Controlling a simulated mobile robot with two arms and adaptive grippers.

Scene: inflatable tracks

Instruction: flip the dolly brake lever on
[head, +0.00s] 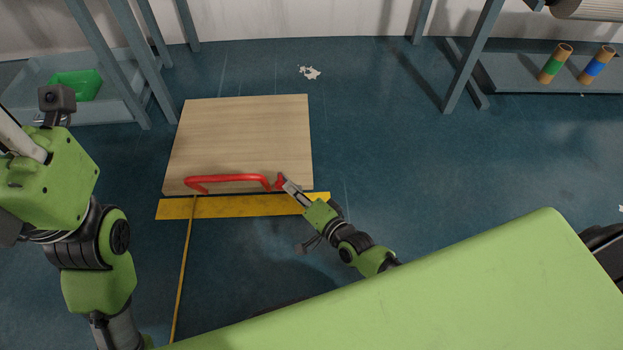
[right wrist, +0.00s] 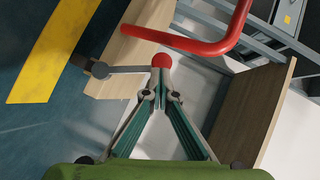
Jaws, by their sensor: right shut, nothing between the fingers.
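The dolly (head: 240,135) is a pale wooden board on the floor with a red bar handle (head: 228,178) at its near edge. In the right wrist view the brake lever (right wrist: 128,70) is a grey rod from a dark pivot (right wrist: 98,69) to a red ball knob (right wrist: 161,60). It sticks out along the board's edge. My right gripper (head: 284,181) is at the handle's right end. Its closed fingertips (right wrist: 160,92) point at the knob, right by it; I cannot tell if they touch. My left gripper (head: 20,135) is partly cut off at the left edge.
A yellow floor stripe (head: 240,206) runs along the dolly's near edge. Grey racks stand behind, one with a green bin (head: 78,84), one with a green-banded roll (head: 555,63) and a blue-banded roll (head: 597,64). White scraps (head: 309,72) lie on otherwise clear floor.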

